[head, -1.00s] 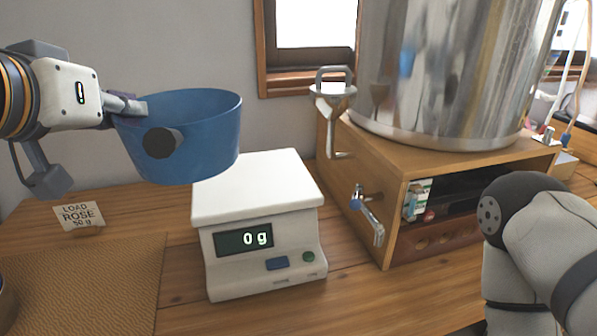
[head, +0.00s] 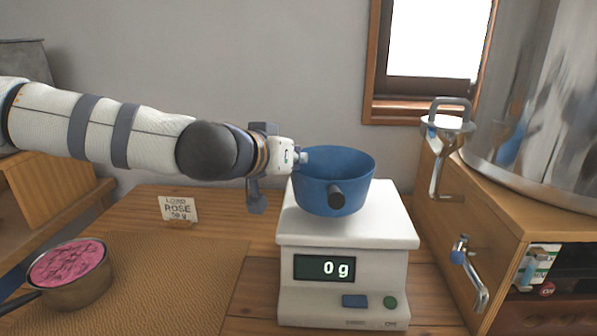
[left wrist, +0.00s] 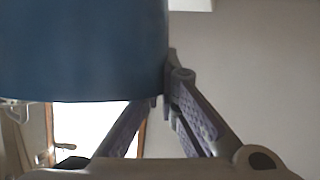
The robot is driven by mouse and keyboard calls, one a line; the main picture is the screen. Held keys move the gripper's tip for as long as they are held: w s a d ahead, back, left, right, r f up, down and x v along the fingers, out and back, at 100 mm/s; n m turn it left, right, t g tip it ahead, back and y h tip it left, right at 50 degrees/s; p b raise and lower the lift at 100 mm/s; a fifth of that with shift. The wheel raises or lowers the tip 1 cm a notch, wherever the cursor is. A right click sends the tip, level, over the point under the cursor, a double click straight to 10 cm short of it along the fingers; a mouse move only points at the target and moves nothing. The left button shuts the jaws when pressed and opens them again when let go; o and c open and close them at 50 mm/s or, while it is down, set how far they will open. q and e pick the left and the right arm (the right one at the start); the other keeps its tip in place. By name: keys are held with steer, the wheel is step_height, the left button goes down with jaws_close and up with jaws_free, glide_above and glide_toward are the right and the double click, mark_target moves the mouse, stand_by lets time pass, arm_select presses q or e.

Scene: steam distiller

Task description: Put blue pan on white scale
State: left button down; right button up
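The blue pan (head: 345,187) is upright over the white scale (head: 397,235), in the middle of the head view. The scale display reads 0 g, and a gap below the pan is hard to judge. My left gripper (head: 299,158) is shut on the left rim of the pan. In the left wrist view the pan (left wrist: 85,50) fills the upper left, and the fingers of my left gripper (left wrist: 166,97) meet at its edge. The exact grip is partly hidden by the pan. My right gripper is in neither view.
A pan with pink contents (head: 82,290) stands on a brown mat (head: 170,285) at the left. A sign reading LOAD ROSE (head: 178,209) stands behind. A wooden cabinet (head: 505,222) with taps and a large metal vessel (head: 553,110) stands right of the scale.

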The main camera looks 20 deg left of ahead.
arm_select(q)
step_height(320, 180, down, 3)
steer(key=shift+r, duration=0.15)
steer(key=shift+s+r, duration=0.1)
steer(key=shift+r, duration=0.15)
steer(key=shift+f, duration=0.2)
steer(key=c, duration=1.8)
jaws_free()
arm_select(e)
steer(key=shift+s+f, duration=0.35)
arm_select(q)
steer(key=p+v, duration=0.2)
steer(key=v, duration=1)
steer(key=shift+r, duration=0.2)
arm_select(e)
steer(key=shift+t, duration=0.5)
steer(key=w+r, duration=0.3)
